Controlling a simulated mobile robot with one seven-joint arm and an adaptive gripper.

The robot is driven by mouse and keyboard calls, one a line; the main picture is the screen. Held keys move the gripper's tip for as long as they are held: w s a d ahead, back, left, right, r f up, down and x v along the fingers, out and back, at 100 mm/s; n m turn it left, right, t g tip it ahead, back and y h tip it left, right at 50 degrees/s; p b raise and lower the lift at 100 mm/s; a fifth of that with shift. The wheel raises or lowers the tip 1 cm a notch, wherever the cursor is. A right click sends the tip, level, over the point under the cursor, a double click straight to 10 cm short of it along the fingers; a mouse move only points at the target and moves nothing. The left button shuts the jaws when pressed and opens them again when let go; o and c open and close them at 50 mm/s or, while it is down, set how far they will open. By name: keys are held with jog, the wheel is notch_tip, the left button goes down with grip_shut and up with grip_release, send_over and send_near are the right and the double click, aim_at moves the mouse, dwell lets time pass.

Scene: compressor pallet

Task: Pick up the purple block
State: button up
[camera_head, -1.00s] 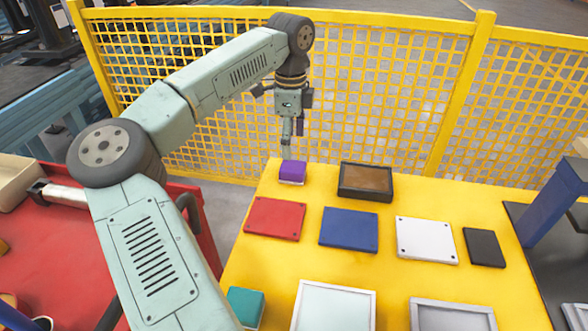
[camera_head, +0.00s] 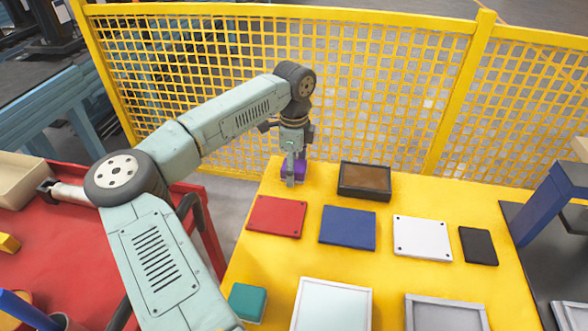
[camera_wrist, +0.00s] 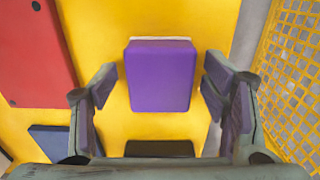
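The purple block (camera_wrist: 160,78) sits on the yellow table (camera_wrist: 120,128) near its back left corner. In the wrist view it lies between the two fingers of my gripper (camera_wrist: 160,92), with a gap on each side. My gripper is open and lowered around the block. In the head view my gripper (camera_head: 293,172) hides part of the purple block (camera_head: 300,166).
A black box with a brown inside (camera_head: 366,180) stands right of the block. Red (camera_head: 277,216), blue (camera_head: 348,228) and white (camera_head: 422,237) plates lie in front. A yellow mesh fence (camera_head: 380,100) runs close behind the table.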

jog(key=c, duration=1.2)
jog(key=shift+r, duration=0.15)
jog(key=shift+r+b, duration=0.25)
jog(key=shift+b, duration=0.05)
notch_tip(320, 180, up, 3)
jog(key=shift+s+f+b, duration=0.15)
jog(key=shift+f+b, duration=0.05)
jog(key=shift+b, duration=0.65)
jog(key=s+a+b, duration=0.1)
jog(key=s, duration=0.4)
jog(key=s+a+r+b, duration=0.1)
jog(key=s+b, duration=0.1)
jog(key=s, duration=0.3)
jog(key=s+a+b, duration=0.1)
jog(key=s, duration=0.4)
jog(key=shift+s+a+r+b, duration=0.15)
jog(key=shift+r+b, duration=0.2)
jog(key=o, duration=0.6)
jog(key=c, duration=0.4)
